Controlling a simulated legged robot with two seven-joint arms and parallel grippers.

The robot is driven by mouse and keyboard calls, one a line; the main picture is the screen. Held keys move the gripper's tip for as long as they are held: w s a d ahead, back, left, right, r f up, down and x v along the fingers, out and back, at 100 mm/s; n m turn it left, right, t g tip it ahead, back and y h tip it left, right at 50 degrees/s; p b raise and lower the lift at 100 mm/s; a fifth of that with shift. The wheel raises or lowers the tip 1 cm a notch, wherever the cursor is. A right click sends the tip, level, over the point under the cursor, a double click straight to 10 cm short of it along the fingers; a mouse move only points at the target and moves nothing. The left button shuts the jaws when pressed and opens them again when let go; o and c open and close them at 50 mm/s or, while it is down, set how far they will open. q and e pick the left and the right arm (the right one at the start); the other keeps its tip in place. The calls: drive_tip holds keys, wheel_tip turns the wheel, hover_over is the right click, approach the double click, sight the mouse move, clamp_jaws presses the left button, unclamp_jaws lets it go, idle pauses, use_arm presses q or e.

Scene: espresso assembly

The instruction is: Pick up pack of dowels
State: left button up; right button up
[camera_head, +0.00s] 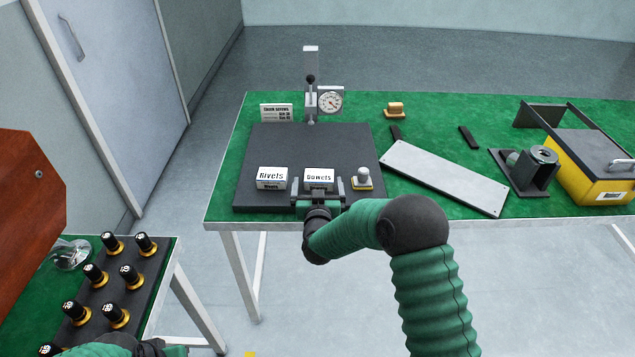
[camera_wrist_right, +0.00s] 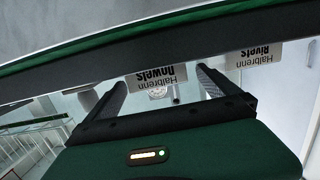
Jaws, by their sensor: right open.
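The pack of dowels (camera_head: 319,176) is a small white box labelled "Dowels", upright near the front edge of the dark board. My right gripper (camera_head: 320,190) is open at the front of this pack, with a finger toward each side. The right wrist view shows the pack's label (camera_wrist_right: 150,77) upside down, roughly between the tips of the spread fingers (camera_wrist_right: 160,82). I cannot tell whether the fingers touch the box. Part of my left arm and its dark end (camera_head: 150,348) shows at the bottom left edge; its fingers cannot be made out.
A similar rivets pack (camera_head: 272,177) stands close to the left, and a small metal part on a yellow base (camera_head: 362,179) to the right. A dial gauge stand (camera_head: 312,105) is behind. A grey plate (camera_head: 445,177) and yellow box (camera_head: 590,170) lie further right.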

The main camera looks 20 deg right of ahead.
sight(319, 179)
drive_tip(key=x, duration=0.3)
drive_tip(key=shift+d+f, duration=0.2)
drive_tip(key=shift+f, duration=0.15)
drive_tip(key=shift+w+d, duration=0.25)
drive_tip(key=shift+w, duration=0.05)
drive_tip(key=shift+s+a, duration=0.1)
drive_tip(key=shift+a, duration=0.1)
drive_tip(key=c, duration=1.5)
drive_tip(key=shift+c, duration=0.2)
drive_tip(key=shift+r, duration=0.15)
